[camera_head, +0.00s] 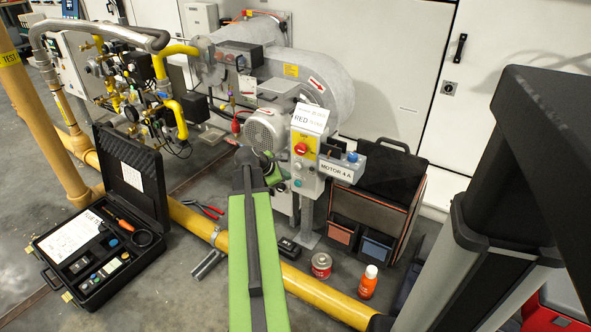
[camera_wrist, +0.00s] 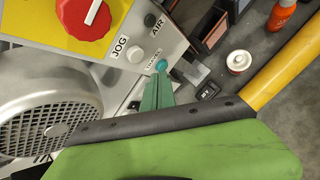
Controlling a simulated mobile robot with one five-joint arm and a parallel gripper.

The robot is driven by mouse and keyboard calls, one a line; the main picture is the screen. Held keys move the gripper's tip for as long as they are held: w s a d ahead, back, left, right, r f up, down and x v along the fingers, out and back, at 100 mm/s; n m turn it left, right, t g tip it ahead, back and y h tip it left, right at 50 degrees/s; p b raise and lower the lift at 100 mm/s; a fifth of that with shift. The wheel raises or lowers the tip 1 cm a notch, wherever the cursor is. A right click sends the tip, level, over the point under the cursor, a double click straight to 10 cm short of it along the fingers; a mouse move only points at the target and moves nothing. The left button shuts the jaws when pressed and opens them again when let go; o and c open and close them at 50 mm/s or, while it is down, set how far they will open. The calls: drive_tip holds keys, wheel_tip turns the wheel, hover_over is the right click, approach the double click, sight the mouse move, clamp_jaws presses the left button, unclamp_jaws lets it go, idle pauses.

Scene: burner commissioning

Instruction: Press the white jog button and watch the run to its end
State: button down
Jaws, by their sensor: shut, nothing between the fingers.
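The white jog button (camera_wrist: 135,54) sits by the JOG label on the grey control box (camera_wrist: 110,62) in the wrist view. My gripper (camera_wrist: 159,76) is shut and empty, its green fingers pointing at the box face below and right of the jog button, apart from it in the picture. A round teal button (camera_wrist: 161,64) shows right at the fingertips; I cannot tell whether they touch it. In the head view, my gripper (camera_head: 281,179) is at the left side of the control box (camera_head: 307,172), below its red knob (camera_head: 300,148).
A dark AIR button (camera_wrist: 150,20) is near the jog button. The motor (camera_head: 262,133) stands left of the box. A yellow pipe (camera_head: 320,292) crosses the floor in front. An open black case (camera_head: 110,280) lies left; a red can (camera_head: 321,265) and orange bottle (camera_head: 368,283) stand right.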

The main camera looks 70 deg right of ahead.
sight(298, 166)
drive_tip(key=shift+s+d, duration=0.2)
drive_tip(key=shift+d, duration=0.55)
drive_tip(key=shift+s+d, duration=0.2)
drive_tip(key=shift+d, duration=0.5)
drive_tip(key=shift+d, duration=0.15)
idle(0.8)
drive_tip(key=shift+s+d, duration=0.2)
drive_tip(key=shift+d, duration=0.05)
